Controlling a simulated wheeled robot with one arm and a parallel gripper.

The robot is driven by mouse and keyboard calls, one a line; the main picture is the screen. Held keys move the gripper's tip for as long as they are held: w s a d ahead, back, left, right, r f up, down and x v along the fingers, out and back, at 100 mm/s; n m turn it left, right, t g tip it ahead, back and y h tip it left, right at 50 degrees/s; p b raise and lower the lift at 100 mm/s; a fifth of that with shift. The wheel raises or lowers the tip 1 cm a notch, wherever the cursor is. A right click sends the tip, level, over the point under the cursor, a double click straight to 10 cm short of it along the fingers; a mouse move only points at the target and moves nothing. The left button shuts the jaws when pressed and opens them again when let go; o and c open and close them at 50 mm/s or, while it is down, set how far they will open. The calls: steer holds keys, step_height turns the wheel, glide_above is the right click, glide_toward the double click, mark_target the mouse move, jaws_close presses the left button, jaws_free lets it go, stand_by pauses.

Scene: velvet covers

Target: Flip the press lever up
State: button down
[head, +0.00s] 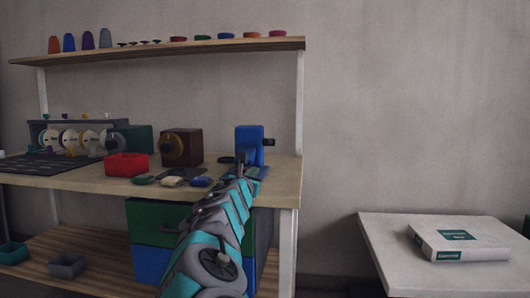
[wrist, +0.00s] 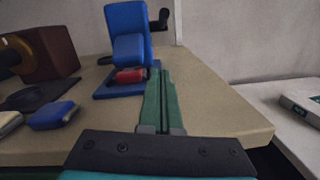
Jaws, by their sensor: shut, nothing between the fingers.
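The blue press (head: 249,143) stands at the right end of the workbench. In the wrist view the press (wrist: 128,20) stands upright on a blue base, with a red piece (wrist: 130,75) under its blue head. A black lever (wrist: 159,20) sticks out from its right side, near the top; it also shows in the head view (head: 269,142). My gripper (wrist: 161,73) is shut and empty. Its green fingers point toward the press, with their tips just in front of its lower right side and below the lever. Whether they touch the press I cannot tell. In the head view my arm hides part of the base.
A brown box with a round dial (head: 181,148), a red bin (head: 126,165) and several small cushion-like pieces (head: 172,181) are left of the press on the workbench (head: 284,178). A shelf (head: 160,52) hangs above. A white table with a box (head: 459,242) stands right. Space right of the press is clear.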

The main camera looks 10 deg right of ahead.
steer(key=shift+w, duration=0.15)
steer(key=x, duration=0.9)
steer(key=shift+w+d+p, duration=0.1)
steer(key=shift+w+p, duration=0.15)
steer(key=shift+p, duration=0.1)
steer(key=shift+w+d+r+p, duration=0.15)
steer(key=shift+d+r+p, duration=0.15)
steer(key=shift+r, duration=0.65)
steer(key=shift+w+d+r+p, duration=0.1)
steer(key=shift+d+r+p, duration=0.15)
steer(key=shift+r, duration=0.7)
steer(key=shift+r, duration=0.15)
